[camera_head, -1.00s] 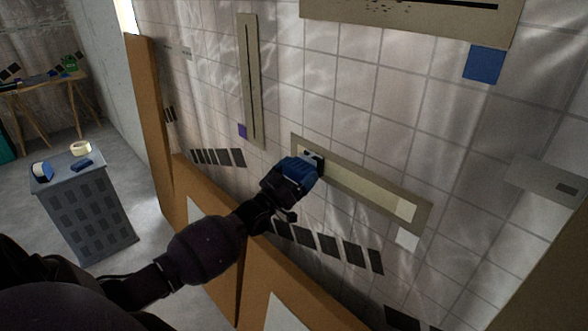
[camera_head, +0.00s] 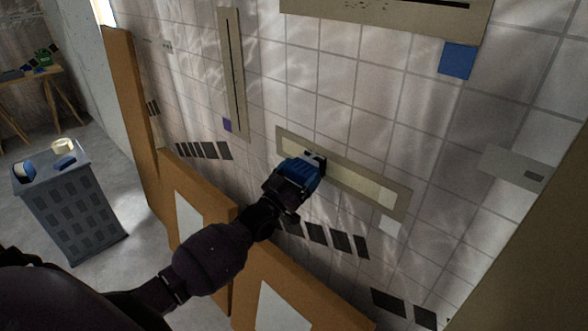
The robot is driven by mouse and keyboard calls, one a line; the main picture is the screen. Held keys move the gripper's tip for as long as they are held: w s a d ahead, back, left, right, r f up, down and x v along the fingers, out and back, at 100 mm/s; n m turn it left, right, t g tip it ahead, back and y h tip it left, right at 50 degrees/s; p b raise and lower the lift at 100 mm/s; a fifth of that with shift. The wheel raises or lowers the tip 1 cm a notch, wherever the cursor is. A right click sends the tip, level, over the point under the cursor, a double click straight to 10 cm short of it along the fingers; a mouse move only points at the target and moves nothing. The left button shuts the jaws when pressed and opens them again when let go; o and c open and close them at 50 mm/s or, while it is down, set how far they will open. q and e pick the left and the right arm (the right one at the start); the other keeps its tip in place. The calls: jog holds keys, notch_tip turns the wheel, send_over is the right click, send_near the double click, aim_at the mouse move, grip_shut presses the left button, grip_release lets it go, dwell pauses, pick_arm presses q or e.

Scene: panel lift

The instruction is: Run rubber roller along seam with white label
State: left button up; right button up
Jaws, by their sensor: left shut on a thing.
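The seam with the white label is on a beige panel (camera_head: 283,136) in the middle of the tiled wall. A pale strip (camera_head: 345,181) runs along it, sloping down to the right in the picture. The white label (camera_head: 390,225) is just below its right end. My left gripper (camera_head: 304,172) is shut on the rubber roller (camera_head: 317,158), which shows only as a small dark and light piece at its tip. The roller is at the left part of the strip and looks to be against it; exact contact cannot be told. My right gripper is out of view.
A vertical seam panel (camera_head: 226,60) has a purple label (camera_head: 227,125). An upper panel (camera_head: 400,22) has a blue label (camera_head: 457,60). Orange-brown boards (camera_head: 132,120) stand along the wall. A grey cart (camera_head: 75,215) at left holds a cream roll (camera_head: 63,145) and blue items.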

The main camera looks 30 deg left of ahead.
pick_arm(q)
jog(key=shift+s+d+r, duration=0.1)
jog(key=shift+d, duration=0.65)
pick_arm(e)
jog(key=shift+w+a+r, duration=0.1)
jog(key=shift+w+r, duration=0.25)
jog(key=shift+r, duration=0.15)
pick_arm(q)
jog(key=shift+s+d+p, duration=0.1)
jog(key=shift+d+p, duration=0.35)
jog(key=shift+d, duration=0.1)
jog(key=shift+s+d+p, duration=0.15)
jog(key=shift+d+p, duration=0.1)
jog(key=shift+d, duration=0.4)
jog(key=shift+s+d+p, duration=0.15)
jog(key=shift+d+p, duration=0.05)
jog(key=shift+d, duration=0.4)
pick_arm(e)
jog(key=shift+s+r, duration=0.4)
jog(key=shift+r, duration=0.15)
pick_arm(q)
jog(key=s+d+p, duration=0.1)
jog(key=d+p, duration=0.1)
jog(key=d, duration=0.5)
jog(key=shift+s, duration=0.15)
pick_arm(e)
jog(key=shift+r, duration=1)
